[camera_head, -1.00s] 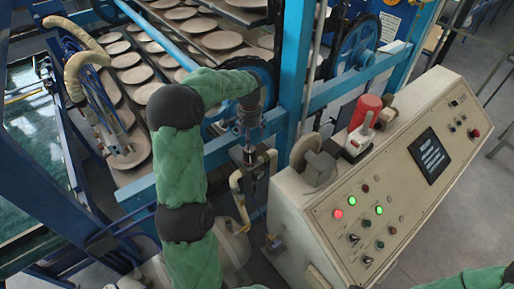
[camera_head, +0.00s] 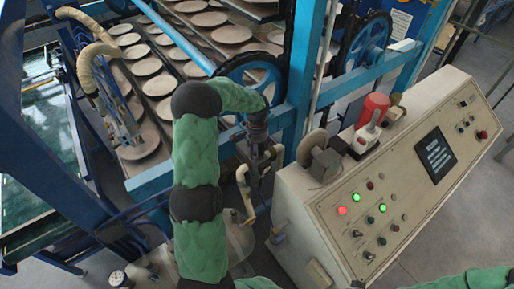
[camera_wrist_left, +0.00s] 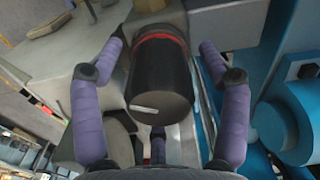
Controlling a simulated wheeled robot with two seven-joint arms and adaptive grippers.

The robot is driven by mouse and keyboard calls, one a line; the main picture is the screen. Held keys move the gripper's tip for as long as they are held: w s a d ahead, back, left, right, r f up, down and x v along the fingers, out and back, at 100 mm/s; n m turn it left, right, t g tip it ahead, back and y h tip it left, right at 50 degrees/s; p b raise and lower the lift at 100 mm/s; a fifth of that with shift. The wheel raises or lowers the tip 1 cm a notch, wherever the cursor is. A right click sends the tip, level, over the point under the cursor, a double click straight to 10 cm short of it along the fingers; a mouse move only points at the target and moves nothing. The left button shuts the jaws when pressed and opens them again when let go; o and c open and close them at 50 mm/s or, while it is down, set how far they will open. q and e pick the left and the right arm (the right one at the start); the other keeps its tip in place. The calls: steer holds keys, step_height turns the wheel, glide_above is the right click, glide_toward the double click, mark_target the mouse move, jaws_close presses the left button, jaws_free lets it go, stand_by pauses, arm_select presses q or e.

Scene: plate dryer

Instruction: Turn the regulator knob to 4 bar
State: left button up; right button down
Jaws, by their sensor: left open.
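The regulator knob (camera_wrist_left: 160,75) is a black cylinder with a red ring near its base and a short white mark on its end face. It fills the middle of the left wrist view. My left gripper (camera_wrist_left: 161,48) is open, with its purple-wrapped fingers on either side of the knob and visible gaps between them. In the head view my left gripper (camera_head: 260,168) is low beside the blue frame, left of the control cabinet. I cannot make out the knob there. My right gripper is out of view.
A blue frame (camera_head: 300,75) and racks of round plates (camera_head: 230,34) lie behind. A small round gauge (camera_head: 118,278) shows at the lower left.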

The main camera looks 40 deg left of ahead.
arm_select(q)
steer(key=shift+s+r, duration=0.1)
steer(key=c, duration=1.2)
steer(key=shift+o, duration=0.2)
steer(key=shift+f+n+b, duration=0.2)
steer(key=shift+n+b, duration=1)
steer(key=shift+b, duration=0.05)
steer(key=n+b, duration=0.2)
steer(key=shift+n, duration=0.3)
steer(key=n+b, duration=0.2)
steer(key=n, duration=0.1)
steer(key=shift+n, duration=0.3)
steer(key=shift+r+n+b, duration=0.1)
steer(key=shift+n+b, duration=0.6)
steer(key=shift+n, duration=0.8)
